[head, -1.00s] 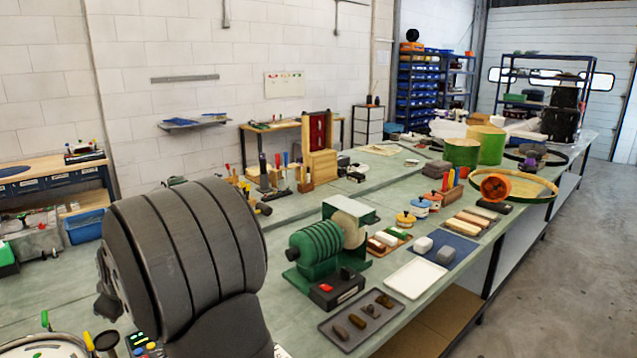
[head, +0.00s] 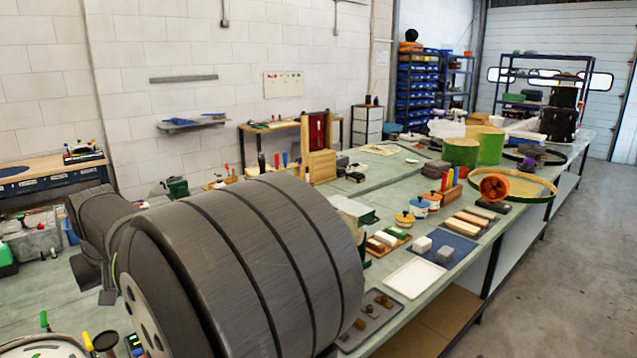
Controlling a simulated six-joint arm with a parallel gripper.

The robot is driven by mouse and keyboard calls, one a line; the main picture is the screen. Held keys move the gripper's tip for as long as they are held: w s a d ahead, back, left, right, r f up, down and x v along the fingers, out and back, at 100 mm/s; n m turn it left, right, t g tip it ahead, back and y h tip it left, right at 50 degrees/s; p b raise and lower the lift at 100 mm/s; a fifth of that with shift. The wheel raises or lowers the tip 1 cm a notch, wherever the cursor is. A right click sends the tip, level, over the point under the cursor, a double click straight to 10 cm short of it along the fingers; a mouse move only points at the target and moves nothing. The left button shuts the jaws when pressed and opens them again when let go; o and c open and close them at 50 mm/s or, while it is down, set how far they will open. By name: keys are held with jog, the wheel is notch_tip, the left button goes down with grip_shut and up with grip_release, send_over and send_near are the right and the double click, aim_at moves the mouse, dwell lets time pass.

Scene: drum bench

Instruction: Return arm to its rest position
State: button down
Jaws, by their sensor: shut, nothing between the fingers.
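My own arm fills the lower left of the head view. Its large dark grey banded link is close to the camera and covers part of the green bench (head: 405,336). A second dark grey part of my arm shows behind it to the left. I cannot make out my gripper's fingers in this view.
A grey tray (head: 352,337) of small parts is partly hidden by my arm. A white tray (head: 412,278), a blue mat (head: 462,246), an orange-red wheel (head: 494,187) and green drums (head: 460,153) stand further right. The right-hand floor (head: 590,265) is clear.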

jog(key=w+a+f+g+y, duration=0.1)
jog(key=w+a+f+y, duration=0.1)
jog(key=f, duration=0.4)
jog(key=w+a+f+m+g+y, duration=0.1)
jog(key=w+a+f+y, duration=0.1)
jog(key=a+f, duration=0.3)
jog(key=shift+w+f+m+y, duration=0.3)
jog(key=shift+w+f+y, duration=0.05)
jog(key=shift+w+y, duration=0.1)
